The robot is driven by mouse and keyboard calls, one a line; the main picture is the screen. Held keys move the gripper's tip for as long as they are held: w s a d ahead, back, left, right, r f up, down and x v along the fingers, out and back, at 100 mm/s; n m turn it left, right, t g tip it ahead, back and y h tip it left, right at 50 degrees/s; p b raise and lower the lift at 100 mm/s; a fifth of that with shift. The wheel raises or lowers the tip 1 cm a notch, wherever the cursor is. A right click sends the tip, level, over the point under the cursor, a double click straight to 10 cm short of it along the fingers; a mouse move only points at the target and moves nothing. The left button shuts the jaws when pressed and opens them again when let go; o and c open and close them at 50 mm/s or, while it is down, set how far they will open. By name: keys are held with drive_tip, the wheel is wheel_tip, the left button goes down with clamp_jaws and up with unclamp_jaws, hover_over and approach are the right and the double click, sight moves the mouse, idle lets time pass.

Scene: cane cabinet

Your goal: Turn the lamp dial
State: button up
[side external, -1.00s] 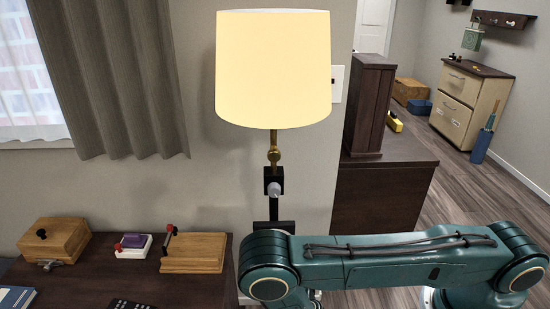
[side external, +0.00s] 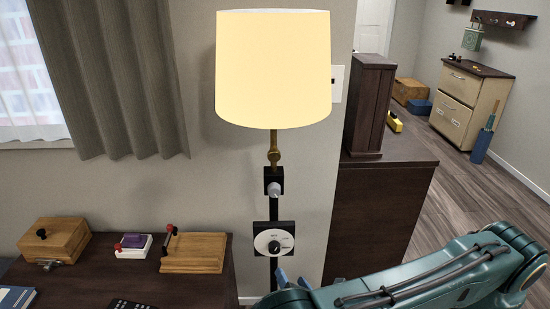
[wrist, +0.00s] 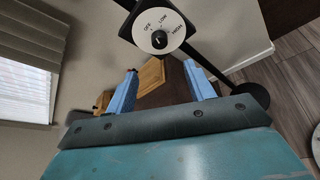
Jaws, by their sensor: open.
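The lamp dial (side external: 274,242) is a white disc with a dark knob in its middle, set on a black plate on the lamp's pole. In the wrist view the dial (wrist: 159,31) shows the words OFF, LOW and HIGH, and its knob (wrist: 159,40) is beyond my fingertips. My gripper (wrist: 165,82) is open and empty, with its two blue fingers apart below the dial in that view. In the side view my gripper (side external: 292,277) is just below the dial, partly cut off by the frame. The lamp shade (side external: 273,70) is lit cream.
A dark desk (side external: 190,290) at left carries a wooden box (side external: 55,238), a small white tray with a purple block (side external: 134,246) and a wooden block with a red-tipped lever (side external: 193,252). A dark cabinet (side external: 375,220) stands right of the lamp.

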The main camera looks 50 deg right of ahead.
sight(275, 250)
idle(0.4)
drive_tip(key=shift+w+a+r+n+g+h, duration=0.45)
drive_tip(key=shift+w+a+n+g+h, duration=0.1)
drive_tip(key=shift+w+a+n+g, duration=0.15)
drive_tip(key=shift+w+a+r+n+g+h, duration=0.4)
drive_tip(key=shift+w+a+n+g+h, duration=0.2)
drive_tip(key=shift+n+g, duration=0.1)
drive_tip(key=shift+d+f, duration=0.1)
drive_tip(key=shift+d, duration=0.05)
drive_tip(key=shift+x, duration=6.8)
drive_tip(key=c, duration=1)
drive_tip(key=shift+o, duration=0.2)
